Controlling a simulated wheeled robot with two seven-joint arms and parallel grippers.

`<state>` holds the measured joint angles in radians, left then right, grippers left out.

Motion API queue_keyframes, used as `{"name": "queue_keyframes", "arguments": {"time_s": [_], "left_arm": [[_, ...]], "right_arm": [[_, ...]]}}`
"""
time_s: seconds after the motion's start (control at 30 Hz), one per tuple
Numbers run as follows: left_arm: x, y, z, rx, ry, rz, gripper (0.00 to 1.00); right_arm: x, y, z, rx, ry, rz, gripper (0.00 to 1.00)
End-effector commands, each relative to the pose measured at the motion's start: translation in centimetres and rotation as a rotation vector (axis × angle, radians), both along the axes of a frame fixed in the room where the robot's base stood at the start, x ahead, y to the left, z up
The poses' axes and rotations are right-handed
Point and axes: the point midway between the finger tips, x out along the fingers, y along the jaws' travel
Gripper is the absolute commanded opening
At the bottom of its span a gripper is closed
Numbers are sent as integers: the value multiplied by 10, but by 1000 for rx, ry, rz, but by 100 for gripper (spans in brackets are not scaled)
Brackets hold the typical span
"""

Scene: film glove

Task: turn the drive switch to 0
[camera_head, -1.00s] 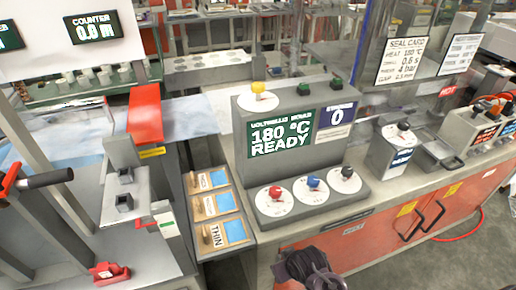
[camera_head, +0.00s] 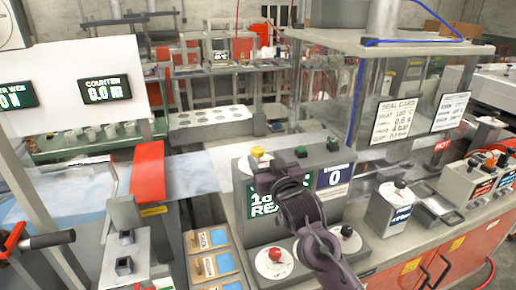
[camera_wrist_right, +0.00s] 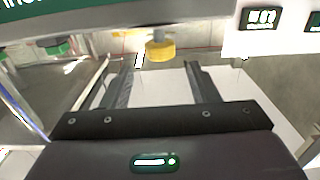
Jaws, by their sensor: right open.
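A grey control box (camera_head: 240,220) stands on the bench, with a yellow knob (camera_head: 257,152) on a white dial at its upper left. Its label is unreadable, so I cannot tell which knob is the drive switch. A red knob (camera_head: 274,254) and a black knob (camera_head: 346,231) are on the lower panel; the blue one is hidden by my arm. My right gripper (camera_head: 264,172) is at the yellow knob. In the right wrist view the jaws (camera_wrist_right: 160,72) are open and empty; the yellow knob (camera_wrist_right: 160,51) lies just beyond and between the fingertips. My left gripper is not in view.
A display (camera_head: 335,175) shows 0. A separate box with a black knob (camera_head: 400,184) stands to the right. Machine frames with a red guard (camera_head: 148,172) stand left.

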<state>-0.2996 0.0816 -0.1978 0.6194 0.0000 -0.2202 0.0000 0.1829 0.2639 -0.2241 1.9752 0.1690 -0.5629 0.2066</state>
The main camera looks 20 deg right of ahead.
Motion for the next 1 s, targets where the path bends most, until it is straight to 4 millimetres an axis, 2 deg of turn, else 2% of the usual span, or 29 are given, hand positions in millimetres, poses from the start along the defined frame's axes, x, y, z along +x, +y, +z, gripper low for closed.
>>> {"name": "queue_keyframes", "arguments": {"time_s": [0.2,0.4,0.77,1.0], "left_arm": [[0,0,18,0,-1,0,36],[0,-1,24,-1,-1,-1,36],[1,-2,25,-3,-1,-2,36],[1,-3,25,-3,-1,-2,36]], "right_arm": [[36,2,4,0,3,1,55],[57,2,1,0,3,1,55],[62,3,-1,0,4,1,55],[62,3,-1,0,5,1,24]]}}
